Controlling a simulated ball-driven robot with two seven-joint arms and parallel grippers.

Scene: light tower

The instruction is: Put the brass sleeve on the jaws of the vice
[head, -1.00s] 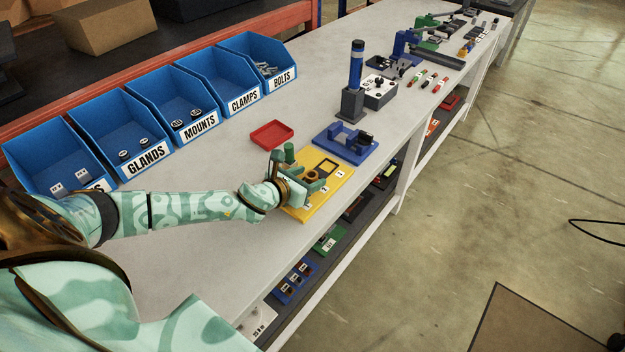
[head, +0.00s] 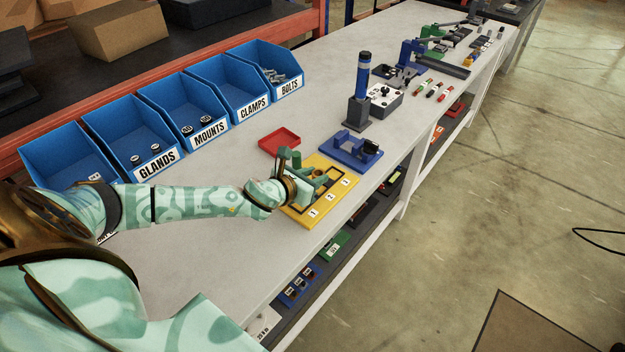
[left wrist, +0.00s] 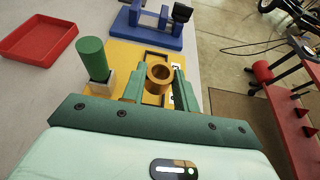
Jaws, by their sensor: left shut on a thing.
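The brass sleeve (left wrist: 159,79) is a short ring with an open bore, its mouth facing up in the left wrist view. My left gripper (left wrist: 157,86) is shut on it, one green finger on each side. In the head view my left gripper (head: 317,177) is over the yellow board (head: 322,208); the sleeve is small there and partly hidden. The blue vice (head: 352,152) stands just beyond the board, apart from the sleeve. It also shows at the top of the left wrist view (left wrist: 150,38), with a dark knob at its right end. My right gripper is out of view.
A green cylinder (left wrist: 91,59) stands beside my left gripper. An empty red tray (head: 279,141) lies left of the vice. A dark stand with a blue post (head: 361,88) and a grey box (head: 382,103) are behind the vice. Blue bins (head: 127,135) line the back.

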